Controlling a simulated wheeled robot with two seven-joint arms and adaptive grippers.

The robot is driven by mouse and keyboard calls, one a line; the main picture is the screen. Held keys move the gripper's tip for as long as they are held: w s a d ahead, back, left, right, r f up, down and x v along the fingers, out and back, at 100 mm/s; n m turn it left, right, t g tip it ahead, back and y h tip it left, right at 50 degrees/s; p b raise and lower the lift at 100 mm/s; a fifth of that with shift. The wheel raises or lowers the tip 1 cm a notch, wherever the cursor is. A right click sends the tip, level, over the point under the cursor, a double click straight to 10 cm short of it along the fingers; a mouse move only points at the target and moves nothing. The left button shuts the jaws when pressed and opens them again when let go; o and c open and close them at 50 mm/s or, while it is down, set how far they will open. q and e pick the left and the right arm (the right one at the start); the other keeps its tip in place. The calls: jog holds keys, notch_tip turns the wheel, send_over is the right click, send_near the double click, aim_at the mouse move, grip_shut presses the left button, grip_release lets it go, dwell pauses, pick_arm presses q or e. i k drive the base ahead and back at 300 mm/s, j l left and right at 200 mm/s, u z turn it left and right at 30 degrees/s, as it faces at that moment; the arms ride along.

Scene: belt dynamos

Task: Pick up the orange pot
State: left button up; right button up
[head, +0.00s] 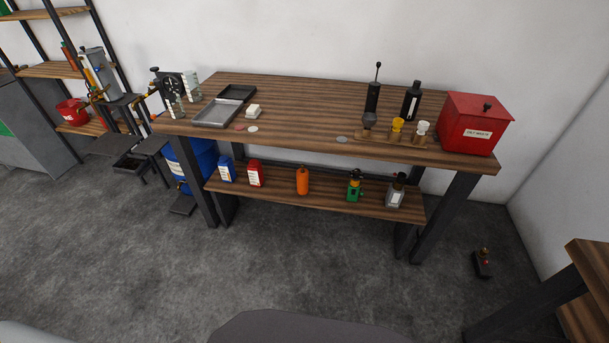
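An orange pot (302,181), a narrow upright cylinder with a smaller top, stands on the lower shelf (325,197) of the wooden workbench, near the middle. It is in plain view, with clear shelf on both sides. Neither of my grippers shows in the head view.
Blue (226,170) and red (256,173) containers stand left of it; a green item (354,185) and a grey one (396,190) stand right. The benchtop (300,92) overhangs the shelf. A small object (483,263) lies on the floor right. Floor in front is clear.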

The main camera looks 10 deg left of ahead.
aim_at(302, 177)
jog(key=i, duration=1.4)
jog(key=z, duration=0.55)
